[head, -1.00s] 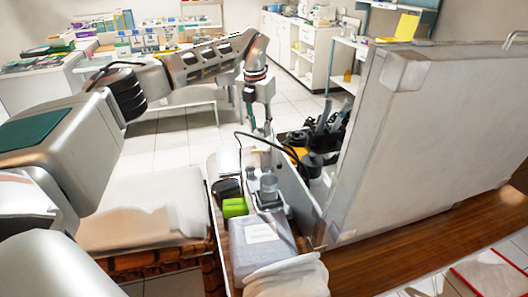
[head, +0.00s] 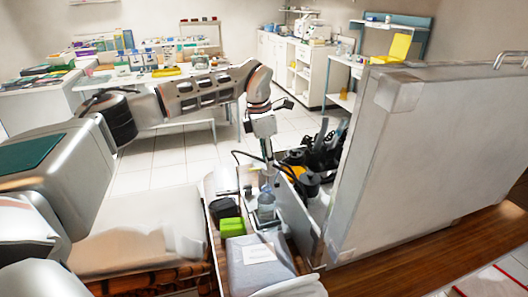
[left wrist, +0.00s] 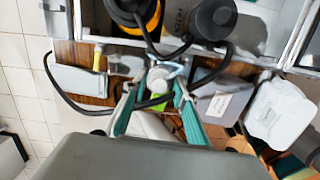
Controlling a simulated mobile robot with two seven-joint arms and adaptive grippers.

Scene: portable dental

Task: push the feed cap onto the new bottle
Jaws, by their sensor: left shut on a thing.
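My left gripper (head: 269,180) points down over the new bottle (head: 266,207), a clear bottle standing in the narrow tray beside the open case. Its fingertips are right at the bottle's top. In the left wrist view the teal fingers (left wrist: 157,88) are shut on the feed cap (left wrist: 158,76), a small pale round piece with a dark tube around it. The fingers hide most of the cap in the head view. I cannot tell whether the cap is seated on the bottle or only touching it. My right gripper is not in view.
A green block (head: 230,227), a black round container (head: 223,209) and a grey box (head: 249,262) stand close to the bottle. Black and yellow equipment (head: 303,180) sits behind, and the large grey case lid (head: 420,160) rises at the right.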

